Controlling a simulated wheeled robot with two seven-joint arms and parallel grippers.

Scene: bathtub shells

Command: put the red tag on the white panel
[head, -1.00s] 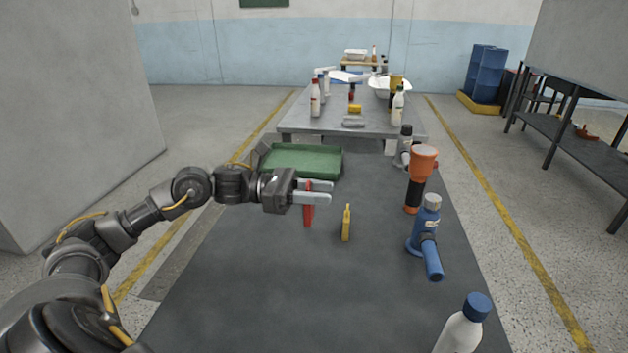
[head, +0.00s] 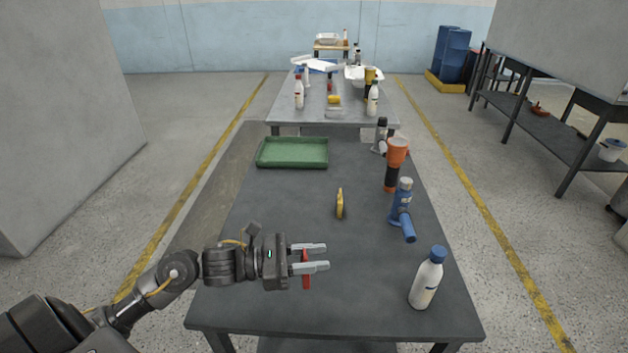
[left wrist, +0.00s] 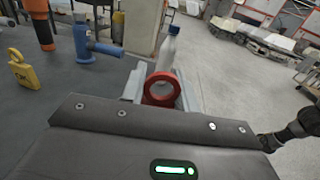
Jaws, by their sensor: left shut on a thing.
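My left gripper (head: 316,258) is shut on the red tag (head: 306,280), holding it above the near left part of the dark table. In the left wrist view the tag (left wrist: 162,88) shows a round red ring between the fingers. Flat white pieces (head: 322,66) lie at the back of the far table, beside a white tub shell (head: 362,74). They may include the white panel, but they are too small to tell. The held tag is far from them. My right gripper is out of view.
On the near table (head: 285,210) stand a green tray (head: 292,152), a yellow tag (head: 340,204), an orange flashlight (head: 396,152), a blue tool (head: 402,215) and a white bottle (head: 426,280). A shelf bench (head: 545,125) stands at right.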

